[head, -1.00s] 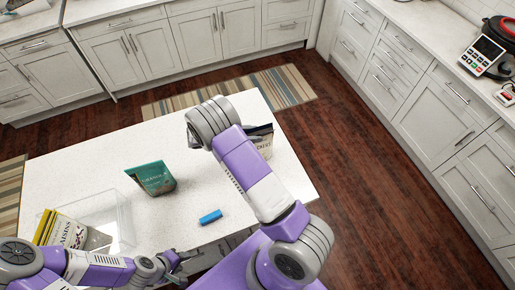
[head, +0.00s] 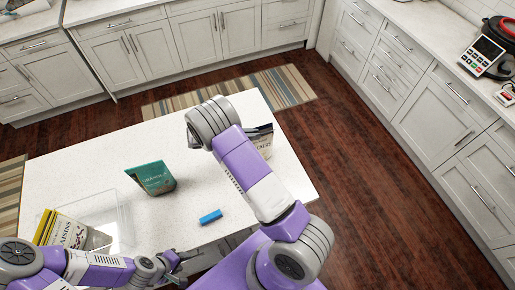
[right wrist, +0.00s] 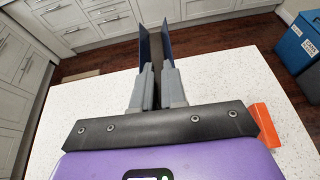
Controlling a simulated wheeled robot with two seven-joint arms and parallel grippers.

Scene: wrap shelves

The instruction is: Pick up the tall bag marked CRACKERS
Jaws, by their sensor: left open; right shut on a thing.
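The tall bag marked CRACKERS (head: 265,145) is at the right part of the white table, partly hidden behind my right arm; only the end of its lettering shows. My right gripper is hidden by its own wrist in the head view. In the right wrist view my right gripper (right wrist: 157,78) is shut on the bag, whose dark sides (right wrist: 143,42) rise edge-on from between the fingers. I cannot tell whether the bag touches the table. My left gripper (head: 184,258) is open and empty at the table's front edge.
A teal granola bag (head: 151,178) and a small blue block (head: 210,217) are on the table (head: 100,155). A clear bin (head: 125,222) at the left holds a raisins bag (head: 68,231).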

